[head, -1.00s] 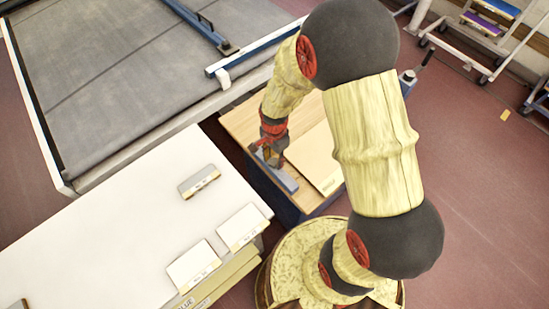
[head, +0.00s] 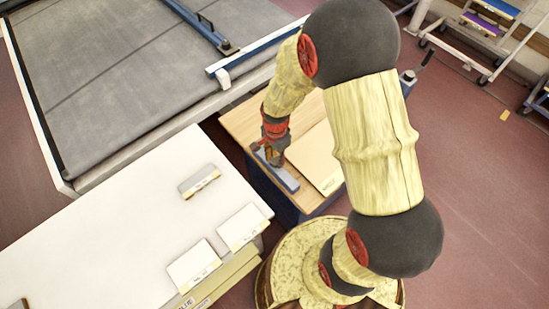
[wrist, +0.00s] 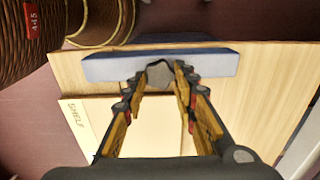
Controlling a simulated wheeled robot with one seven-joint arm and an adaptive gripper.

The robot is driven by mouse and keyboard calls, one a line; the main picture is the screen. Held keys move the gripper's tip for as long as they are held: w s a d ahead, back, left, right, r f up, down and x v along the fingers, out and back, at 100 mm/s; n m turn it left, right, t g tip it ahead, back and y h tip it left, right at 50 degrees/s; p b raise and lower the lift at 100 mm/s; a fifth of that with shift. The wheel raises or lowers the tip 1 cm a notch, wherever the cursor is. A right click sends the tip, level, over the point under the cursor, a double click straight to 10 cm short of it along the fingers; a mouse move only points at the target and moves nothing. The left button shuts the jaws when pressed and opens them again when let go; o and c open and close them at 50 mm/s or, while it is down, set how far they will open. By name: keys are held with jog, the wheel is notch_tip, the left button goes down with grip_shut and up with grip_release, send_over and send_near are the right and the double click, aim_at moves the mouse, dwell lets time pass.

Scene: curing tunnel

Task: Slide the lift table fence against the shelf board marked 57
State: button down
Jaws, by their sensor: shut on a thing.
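The lift table (head: 240,122) has a wooden top. Its fence is a blue-grey bar (head: 289,182), also across the upper part of the wrist view (wrist: 215,63). A flat pale board (head: 318,158) lies to the right of the fence; in the wrist view (wrist: 80,128) it reads "SHELF", and I cannot read a number. A narrow strip of bare wood shows between fence and board, so they are apart. My gripper (head: 273,160) is over the fence, and in the wrist view its fingertips (wrist: 162,72) are shut on a grey grip at the fence's middle.
A white table (head: 120,230) with several small labelled boards stands at the left front. A large grey conveyor bed (head: 120,70) with a blue rail is behind. Carts with coloured shelves (head: 490,25) stand at the far right. Red floor is open on the right.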

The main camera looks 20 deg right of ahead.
jog(key=d, duration=0.1)
jog(key=w+d, duration=0.1)
jog(key=d, duration=0.2)
jog(key=shift+w+d, duration=0.2)
jog(key=shift+w, duration=0.05)
jog(key=c, duration=1.5)
grip_release()
jog(key=shift+o, duration=0.5)
jog(key=shift+r, duration=0.1)
notch_tip(320, 180, up, 12)
